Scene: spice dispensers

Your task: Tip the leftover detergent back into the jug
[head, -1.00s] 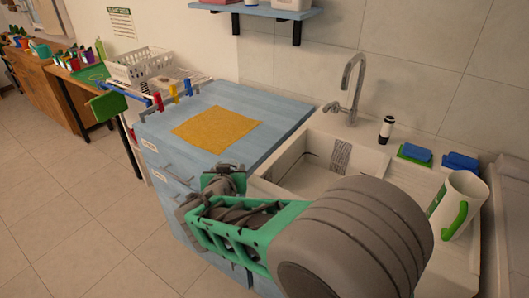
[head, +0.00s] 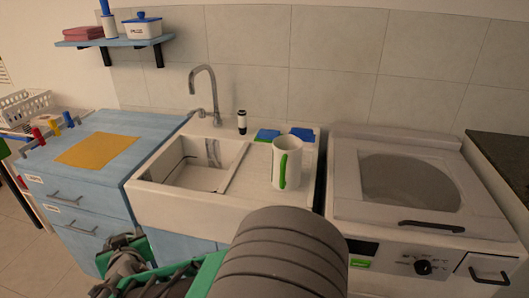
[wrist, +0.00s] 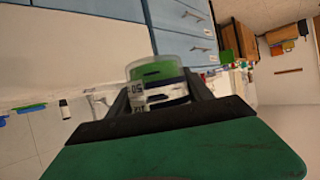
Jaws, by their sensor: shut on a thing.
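A white jug (head: 287,165) with a green handle stands upright on the drainboard right of the sink basin. Its inside is not visible. My gripper (wrist: 163,90) is shut on a small clear cup (wrist: 158,70) with green in it and a white label with dark print, between the two dark fingers in the wrist view. The cup's contents cannot be told clearly. In the head view my arm reaches to the lower left, away from the jug, and the cup cannot be made out there.
The sink (head: 190,205) has a tap (head: 205,90), a small black-and-white bottle (head: 242,121) and blue sponges (head: 302,134) behind. A top-lid washer (head: 405,180) stands right. A blue cabinet (head: 75,190) with a yellow cloth (head: 98,150) stands left. A shelf (head: 115,40) hangs above.

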